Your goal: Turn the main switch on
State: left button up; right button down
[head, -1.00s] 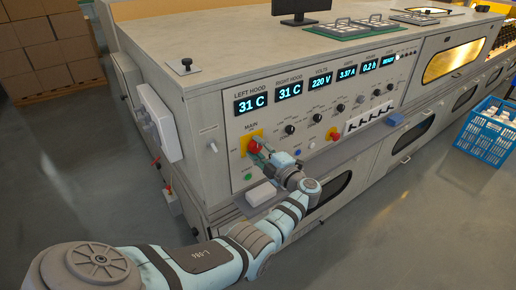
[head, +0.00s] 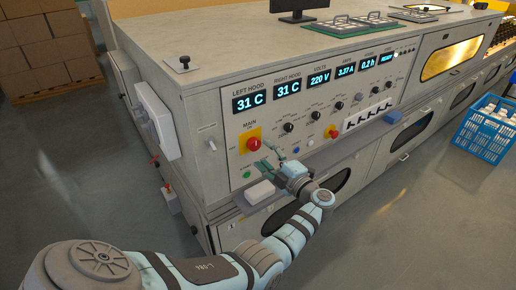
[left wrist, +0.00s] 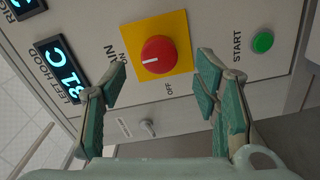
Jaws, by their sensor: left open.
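The main switch is a red round knob (head: 253,144) on a yellow plate on the front panel, and it also shows in the left wrist view (left wrist: 158,54). Its white mark lies on the side toward the ON label; OFF is printed at another side of the plate. My left gripper (head: 270,154) is just to the right of and in front of the knob, apart from it. In the left wrist view its two fingers (left wrist: 162,72) are spread wide and empty, with the knob beyond the gap. My right gripper is not in view.
A green START button (left wrist: 263,42) is beside the switch. Lit displays (head: 320,79) run above, with small black knobs and a row of switches to the right. A white box (head: 260,192) sits on the ledge below. A blue crate (head: 486,133) stands on the floor at right.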

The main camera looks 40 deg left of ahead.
pick_arm(q)
jog(key=v, duration=0.6)
jog(key=shift+d, duration=0.4)
jog(key=shift+s, duration=0.1)
